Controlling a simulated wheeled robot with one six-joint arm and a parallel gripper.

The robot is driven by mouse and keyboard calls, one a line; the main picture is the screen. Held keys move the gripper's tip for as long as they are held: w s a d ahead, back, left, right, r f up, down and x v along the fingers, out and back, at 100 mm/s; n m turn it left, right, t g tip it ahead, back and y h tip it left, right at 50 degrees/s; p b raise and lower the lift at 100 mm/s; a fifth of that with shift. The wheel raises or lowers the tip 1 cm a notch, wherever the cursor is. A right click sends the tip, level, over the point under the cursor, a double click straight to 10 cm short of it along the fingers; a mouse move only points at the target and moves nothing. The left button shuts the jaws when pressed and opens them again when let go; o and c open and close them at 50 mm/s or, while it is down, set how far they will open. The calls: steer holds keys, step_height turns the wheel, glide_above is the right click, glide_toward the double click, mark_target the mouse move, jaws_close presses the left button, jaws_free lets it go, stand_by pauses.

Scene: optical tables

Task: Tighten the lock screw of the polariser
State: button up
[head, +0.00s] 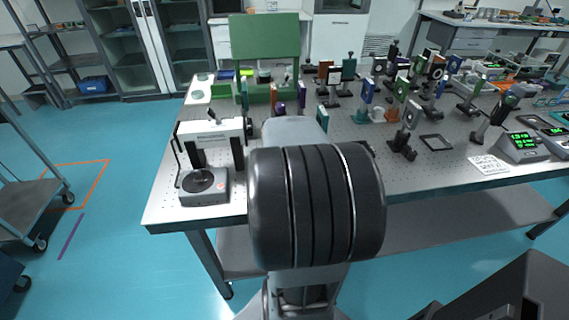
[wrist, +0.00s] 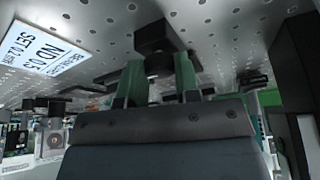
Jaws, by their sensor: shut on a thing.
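In the wrist view the table fills the top of the picture. My gripper (wrist: 157,68) shows with two green fingers around a dark thing, shut on it. A black block (wrist: 154,38) stands out from the table surface right at the fingertips. It seems to be part of a mount, but I cannot tell whether it is the polariser, and no lock screw shows clearly. In the head view my own arm hides the gripper and what it holds.
A printed card (wrist: 48,50) lies near the gripper. In the head view the perforated table (head: 290,185) carries many optic mounts at right, a white-and-black instrument (head: 212,132) at left and a green panel (head: 265,45) behind. A black frame (head: 436,142) lies flat at right.

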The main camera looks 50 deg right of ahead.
steer(key=n, duration=0.2)
steer(key=n+t+y, duration=0.1)
steer(key=n, duration=0.1)
steer(key=shift+s+d+f+n, duration=0.1)
steer(key=shift+d+n, duration=0.05)
steer(key=shift+n, duration=0.15)
steer(key=n+y+b, duration=0.1)
steer(key=n+b, duration=0.1)
steer(key=n+t+y+b, duration=0.1)
steer(key=n+b, duration=0.1)
steer(key=n, duration=0.1)
steer(key=shift+d+f, duration=0.1)
steer(key=shift+f, duration=0.05)
steer(key=n+y+b, duration=0.2)
steer(key=n, duration=0.3)
steer(key=shift+d, duration=0.1)
steer(key=n+y, duration=0.1)
steer(key=n, duration=0.1)
steer(key=n+g+b, duration=0.1)
steer(key=n, duration=0.1)
steer(key=shift+r+n+y, duration=0.2)
steer(key=shift+n+y, duration=0.1)
steer(key=shift+y, duration=0.1)
steer(key=shift+n, duration=0.3)
steer(key=o, duration=0.9)
steer(key=shift+d+r, duration=0.1)
